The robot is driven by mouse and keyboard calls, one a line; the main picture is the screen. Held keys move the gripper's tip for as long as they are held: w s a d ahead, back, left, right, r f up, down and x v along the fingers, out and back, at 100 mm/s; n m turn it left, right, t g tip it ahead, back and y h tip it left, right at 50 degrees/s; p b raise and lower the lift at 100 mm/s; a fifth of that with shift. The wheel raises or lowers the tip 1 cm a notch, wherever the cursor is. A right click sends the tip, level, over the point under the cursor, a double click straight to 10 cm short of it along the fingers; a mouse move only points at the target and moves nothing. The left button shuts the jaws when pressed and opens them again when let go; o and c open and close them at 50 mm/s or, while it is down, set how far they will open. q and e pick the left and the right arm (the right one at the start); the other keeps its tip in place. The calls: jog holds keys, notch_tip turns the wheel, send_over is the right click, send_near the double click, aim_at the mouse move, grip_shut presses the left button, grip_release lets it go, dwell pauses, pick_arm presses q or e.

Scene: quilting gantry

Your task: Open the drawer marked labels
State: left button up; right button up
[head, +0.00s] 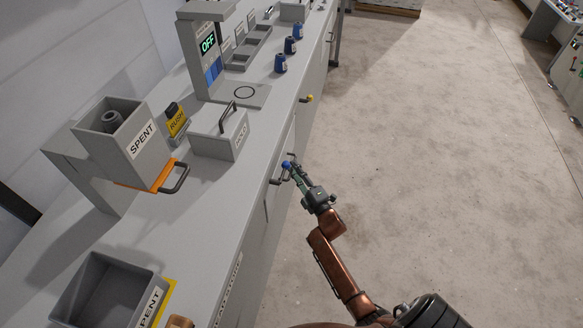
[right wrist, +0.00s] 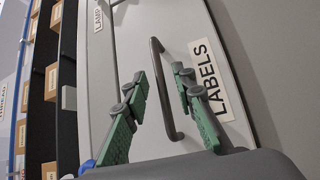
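The drawer marked labels (right wrist: 112,52) fills the middle of the right wrist view, with a white LABELS sign (right wrist: 212,72) and a dark bar handle (right wrist: 158,52). Its front looks flush in its frame. My right gripper (right wrist: 160,84) is open, with one green finger on each side of the handle. Both fingers look apart from the bar; how far the tips reach past it is hard to tell. In the head view my right gripper (head: 289,172) is at the front face of the counter. My left gripper is not in view.
On the counter (head: 200,215) stand a SPENT bin (head: 148,150) with an orange-edged handle, a HOLD box (head: 220,138), a device reading OFF (head: 208,45) and several blue bottles. A yellow-tipped handle (head: 308,98) juts out farther along. The floor (head: 420,170) to the right is clear.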

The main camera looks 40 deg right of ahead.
jog(key=shift+w+d+r, duration=0.1)
jog(key=shift+w, duration=0.85)
grip_shut()
